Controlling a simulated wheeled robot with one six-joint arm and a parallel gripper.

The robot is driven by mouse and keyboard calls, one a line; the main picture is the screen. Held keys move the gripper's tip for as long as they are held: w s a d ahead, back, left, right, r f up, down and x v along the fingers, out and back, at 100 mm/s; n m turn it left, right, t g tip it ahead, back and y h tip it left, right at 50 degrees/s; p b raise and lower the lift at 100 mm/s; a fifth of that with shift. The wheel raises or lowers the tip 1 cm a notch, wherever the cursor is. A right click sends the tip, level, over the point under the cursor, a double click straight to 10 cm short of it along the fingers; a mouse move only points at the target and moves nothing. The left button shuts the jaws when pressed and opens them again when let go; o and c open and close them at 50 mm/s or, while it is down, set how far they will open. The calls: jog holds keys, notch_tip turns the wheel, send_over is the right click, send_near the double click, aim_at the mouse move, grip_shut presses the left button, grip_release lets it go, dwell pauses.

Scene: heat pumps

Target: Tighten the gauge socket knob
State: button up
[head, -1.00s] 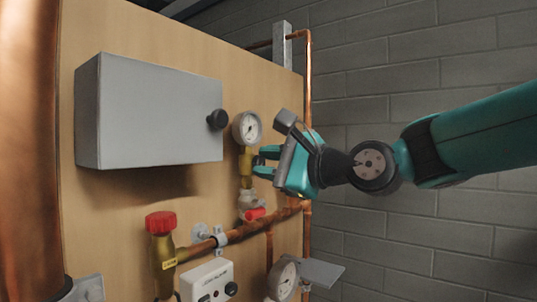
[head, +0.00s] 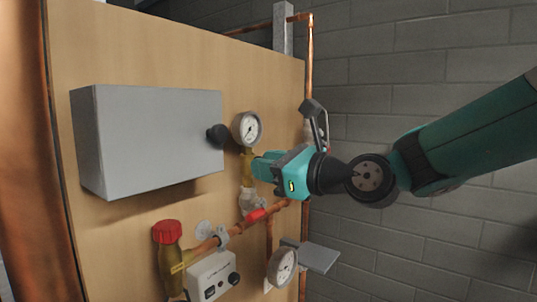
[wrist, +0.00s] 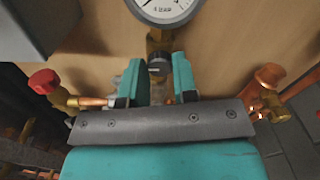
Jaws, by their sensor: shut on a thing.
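The gauge (head: 246,128) has a white dial and stands on a brass stem on the wooden board. In the wrist view the gauge (wrist: 166,8) is at the top, cut off by the frame edge. Below it, the gauge socket knob (wrist: 159,68) shows as a small dark and grey piece on the brass fitting. My teal gripper (head: 260,168) is at the brass stem just under the gauge, with its body turned on its side. In the wrist view my gripper (wrist: 157,80) has its two fingers on either side of the knob, shut on it. The fingers hide the knob in the head view.
A grey box (head: 150,140) with a black knob (head: 216,135) juts out left of the gauge. Below are a red-capped valve (head: 167,232), a red handle (head: 256,215), copper pipes, a white control box (head: 212,277) and a second gauge (head: 282,267). Free room lies to the right.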

jog(key=shift+m, duration=0.5)
jog(key=o, duration=0.9)
jog(key=shift+o, duration=0.2)
jog(key=b+v, duration=0.7)
jog(key=v, duration=1)
jog(key=shift+d+b, duration=0.2)
jog(key=shift+b, duration=0.15)
jog(key=shift+s+f, duration=0.1)
jog(key=shift+s, duration=0.05)
